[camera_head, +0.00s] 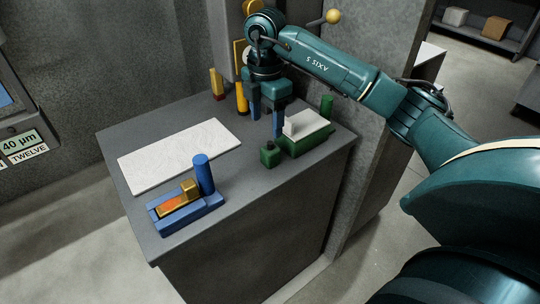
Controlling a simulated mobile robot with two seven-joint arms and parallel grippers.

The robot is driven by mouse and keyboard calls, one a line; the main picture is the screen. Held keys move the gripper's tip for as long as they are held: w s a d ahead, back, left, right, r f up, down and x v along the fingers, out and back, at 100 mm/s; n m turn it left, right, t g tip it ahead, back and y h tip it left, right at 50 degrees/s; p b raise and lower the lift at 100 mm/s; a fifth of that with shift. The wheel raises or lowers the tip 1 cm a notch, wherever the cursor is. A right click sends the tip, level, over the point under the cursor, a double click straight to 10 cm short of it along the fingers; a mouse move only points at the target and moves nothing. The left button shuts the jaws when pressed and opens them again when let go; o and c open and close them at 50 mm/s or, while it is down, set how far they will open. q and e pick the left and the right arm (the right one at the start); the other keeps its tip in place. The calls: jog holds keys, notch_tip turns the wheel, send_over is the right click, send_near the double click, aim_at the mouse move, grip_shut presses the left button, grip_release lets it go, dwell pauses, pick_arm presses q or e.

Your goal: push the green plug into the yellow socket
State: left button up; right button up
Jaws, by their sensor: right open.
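My right gripper (266,121) reaches in from the upper right and points down over the far part of the grey table. Its two blue fingers are apart, with nothing seen between them. A small dark green block with a knob (269,156) sits just nearer than the fingers, at the corner of a green fixture (309,143). A green cylinder (327,105) stands behind that fixture. I cannot tell which green piece is the plug. A yellow part (239,55) shows on the wall behind my gripper, partly hidden; I cannot tell whether it is the socket. My left gripper is out of view.
A white block (306,127) lies on the green fixture. A white plate (180,154) lies at the table's left. A blue fixture (212,201) with a blue cylinder (204,174) is at the front. Yellow (241,98) and red-yellow (217,84) posts stand at the back.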

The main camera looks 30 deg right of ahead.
aim_at(270, 148)
notch_tip(270, 148, down, 6)
jog(key=shift+f, duration=0.1)
jog(key=shift+s+d+f, duration=0.1)
jog(key=shift+d+f, duration=0.15)
jog(key=shift+f, duration=1.05)
jog(key=shift+s+d+f, duration=0.1)
jog(key=shift+d+f, duration=0.1)
jog(key=shift+f, duration=1.05)
jog(key=c, duration=1)
notch_tip(270, 148, up, 10)
jog(key=shift+r, duration=0.1)
jog(key=shift+w, duration=0.1)
